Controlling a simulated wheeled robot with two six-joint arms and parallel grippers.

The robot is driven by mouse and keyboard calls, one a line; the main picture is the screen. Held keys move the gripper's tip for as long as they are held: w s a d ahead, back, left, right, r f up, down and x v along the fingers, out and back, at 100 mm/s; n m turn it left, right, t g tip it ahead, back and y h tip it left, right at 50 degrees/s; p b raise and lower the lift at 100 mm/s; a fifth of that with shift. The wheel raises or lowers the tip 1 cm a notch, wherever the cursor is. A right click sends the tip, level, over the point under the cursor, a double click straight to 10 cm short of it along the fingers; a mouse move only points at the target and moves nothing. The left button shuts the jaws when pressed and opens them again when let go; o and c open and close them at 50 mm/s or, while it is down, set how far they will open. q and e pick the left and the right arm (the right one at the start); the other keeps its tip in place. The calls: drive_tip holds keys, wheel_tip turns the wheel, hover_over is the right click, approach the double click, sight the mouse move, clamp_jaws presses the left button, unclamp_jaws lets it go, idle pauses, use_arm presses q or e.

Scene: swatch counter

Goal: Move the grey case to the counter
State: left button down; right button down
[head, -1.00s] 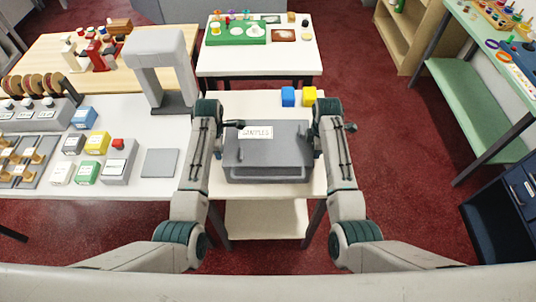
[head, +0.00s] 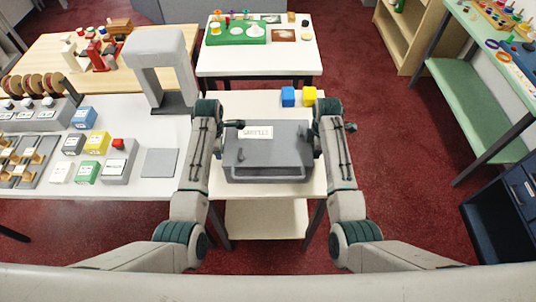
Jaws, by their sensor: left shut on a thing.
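The grey case (head: 285,157) has a white label on its lid and a handle along its front. It is between my two arms, over the small white table (head: 262,103). My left gripper (head: 219,149) is shut on the case at its left side, partly hidden by my arm. My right gripper (head: 317,150) is at the case's right side; my arm hides its fingers. I cannot tell clearly whether the case touches the table. The white counter (head: 140,118) is to the left.
Another white table (head: 259,63) stands behind.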

use_arm(q)
drive_tip(key=shift+w+r, duration=0.1)
drive_tip(key=shift+r, duration=0.1)
use_arm(e)
drive_tip(key=shift+w+r, duration=0.1)
drive_tip(key=shift+r, duration=0.15)
